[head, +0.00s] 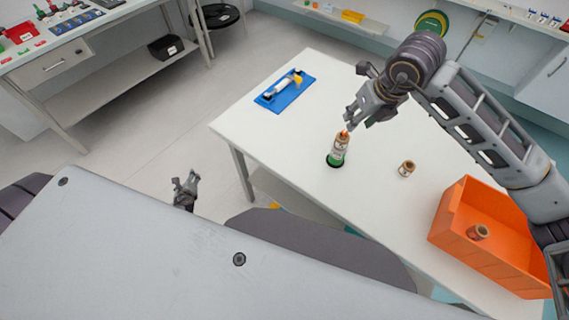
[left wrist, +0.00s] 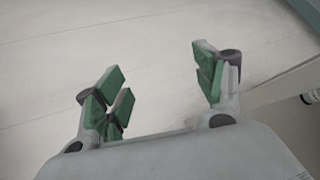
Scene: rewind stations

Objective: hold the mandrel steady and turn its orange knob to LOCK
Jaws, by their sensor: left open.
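The mandrel (head: 338,151) stands on the white table in a green and dark round base, carrying a pale labelled sleeve. Its orange knob (head: 344,133) is at the top; its LOCK marking is too small to read. My right gripper (head: 359,121) is just above the knob, fingers pointing down and seemingly apart, with nothing visible between them; I cannot tell whether it touches the knob. My left gripper (head: 186,183) is low beside the table's left edge, away from the mandrel. In the left wrist view its green-padded fingers (left wrist: 160,85) are open and empty, over the floor.
A blue tray (head: 266,101) with a white and yellow item lies at the table's far left. A small brown spool (head: 406,169) stands right of the mandrel. An orange bin (head: 450,218) at the right holds another spool (head: 478,232). The table's left front is clear.

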